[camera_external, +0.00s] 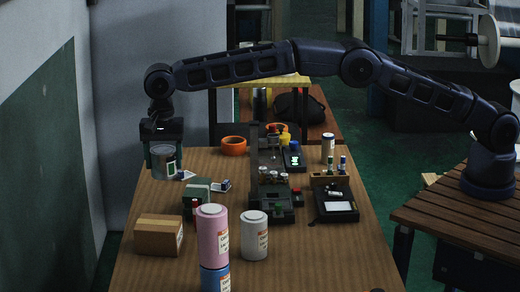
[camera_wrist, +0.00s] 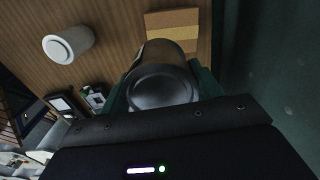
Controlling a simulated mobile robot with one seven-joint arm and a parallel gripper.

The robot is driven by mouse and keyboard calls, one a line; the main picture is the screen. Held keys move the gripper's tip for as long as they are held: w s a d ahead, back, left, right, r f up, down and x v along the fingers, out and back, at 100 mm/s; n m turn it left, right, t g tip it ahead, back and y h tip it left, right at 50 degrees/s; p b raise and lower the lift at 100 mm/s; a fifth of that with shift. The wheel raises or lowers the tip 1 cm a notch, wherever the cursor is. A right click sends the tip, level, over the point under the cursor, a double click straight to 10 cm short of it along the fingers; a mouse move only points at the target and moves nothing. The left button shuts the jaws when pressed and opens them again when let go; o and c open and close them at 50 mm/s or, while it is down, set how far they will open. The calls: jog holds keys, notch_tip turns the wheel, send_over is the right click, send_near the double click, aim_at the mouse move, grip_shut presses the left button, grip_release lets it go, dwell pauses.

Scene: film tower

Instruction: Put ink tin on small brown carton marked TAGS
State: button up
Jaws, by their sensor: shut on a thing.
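My gripper (camera_external: 163,149) is shut on a grey metal tin (camera_external: 164,163) with a pale green-edged label, the ink tin. It holds the tin upright above the table's left edge. In the wrist view the tin (camera_wrist: 160,82) sits between the green fingers of my gripper (camera_wrist: 160,95). The small brown carton (camera_external: 158,237) stands on the table at the front left, nearer the camera than the tin. Its label is too small to read. The carton's top looks bare.
Right of the carton stand a pink cylinder (camera_external: 212,231) above a blue one (camera_external: 214,279), and a white cylinder (camera_external: 254,235). A dark green box (camera_external: 194,195) lies behind the carton. An orange ring (camera_external: 233,146) lies further back. A wall (camera_external: 112,120) runs along the left.

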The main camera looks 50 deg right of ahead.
notch_tip(320, 180, down, 14)
jog(key=shift+r, duration=0.1)
dwell(0.5)
jog(key=o, duration=1.2)
notch_tip(320, 180, up, 12)
